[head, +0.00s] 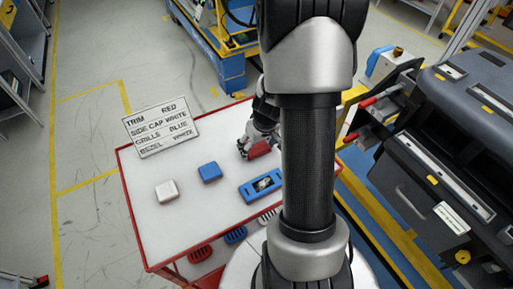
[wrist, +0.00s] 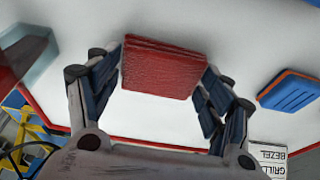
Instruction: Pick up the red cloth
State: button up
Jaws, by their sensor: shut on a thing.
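The red cloth (wrist: 162,68) is a small folded, layered block between the two fingers of my gripper (wrist: 163,85) in the wrist view. The finger pads press on its left and right sides, so my gripper is shut on it. In the head view the red cloth (head: 258,149) shows at the tip of my gripper (head: 252,146), over the back part of the white table top. My arm hides part of the table to the right. I cannot tell whether the cloth touches the table.
The red-edged table (head: 140,215) also holds a white block (head: 167,190), a blue block (head: 209,172) and a blue tray-like piece (head: 262,186). A sign (head: 161,127) stands at its back left. A dark dashboard module (head: 450,150) stands on the right.

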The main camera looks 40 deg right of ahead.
aim_at(257, 147)
notch_tip(257, 147, up, 20)
jog(key=p, duration=0.8)
jog(key=shift+p, duration=0.4)
